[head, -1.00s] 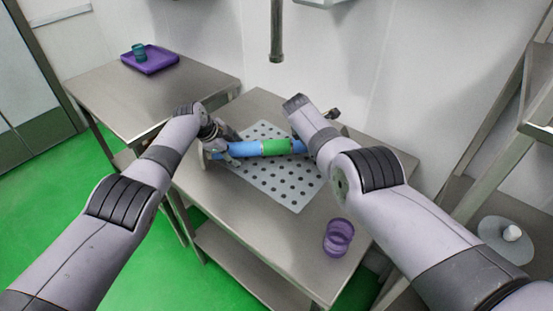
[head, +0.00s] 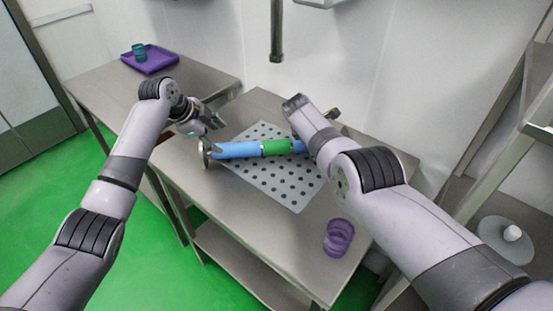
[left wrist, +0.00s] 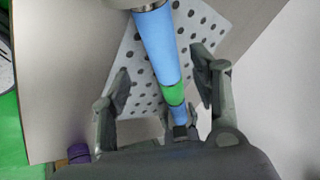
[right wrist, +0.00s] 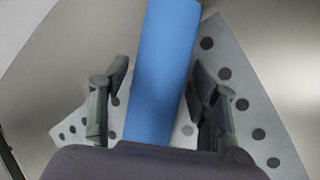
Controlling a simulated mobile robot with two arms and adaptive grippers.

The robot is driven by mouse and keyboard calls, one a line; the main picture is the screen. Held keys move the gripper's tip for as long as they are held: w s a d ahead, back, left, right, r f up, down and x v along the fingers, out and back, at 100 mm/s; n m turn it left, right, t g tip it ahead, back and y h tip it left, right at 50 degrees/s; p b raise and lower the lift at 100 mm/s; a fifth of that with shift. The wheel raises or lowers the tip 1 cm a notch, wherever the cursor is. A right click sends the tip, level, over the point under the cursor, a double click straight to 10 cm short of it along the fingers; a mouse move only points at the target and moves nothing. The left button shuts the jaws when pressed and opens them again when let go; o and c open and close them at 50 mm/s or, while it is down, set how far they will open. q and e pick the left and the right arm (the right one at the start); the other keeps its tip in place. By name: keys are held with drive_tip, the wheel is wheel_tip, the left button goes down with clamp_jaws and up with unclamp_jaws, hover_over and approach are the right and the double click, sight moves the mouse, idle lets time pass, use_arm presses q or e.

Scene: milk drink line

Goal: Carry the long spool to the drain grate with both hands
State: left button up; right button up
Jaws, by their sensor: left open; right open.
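The long spool (head: 240,149) is blue with a green middle band and a metal flange at its left end. It lies across the perforated drain grate (head: 290,193) on the steel table, its flanged end past the grate's left edge. My left gripper (head: 213,115) is open and empty, above and behind the spool's left end. In the left wrist view the spool (left wrist: 157,45) runs away between the spread fingers. My right gripper is mostly hidden behind its own arm in the head view. In the right wrist view it (right wrist: 160,95) is open, its fingers on either side of the blue tube (right wrist: 163,70), apart from it.
A purple cup-like piece (head: 339,238) stands on the table's front right. A second table at the back left holds a purple tray (head: 150,61) with a teal cup (head: 139,51). A pipe (head: 276,35) hangs above the back edge. A rack stands at the right.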

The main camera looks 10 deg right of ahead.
drive_tip(key=shift+a+r, duration=0.2)
drive_tip(key=shift+r, duration=0.15)
drive_tip(key=shift+v, duration=0.85)
drive_tip(key=v, duration=0.9)
drive_tip(key=shift+s+r, duration=0.15)
drive_tip(key=shift+s, duration=0.15)
drive_tip(key=shift+a, duration=0.1)
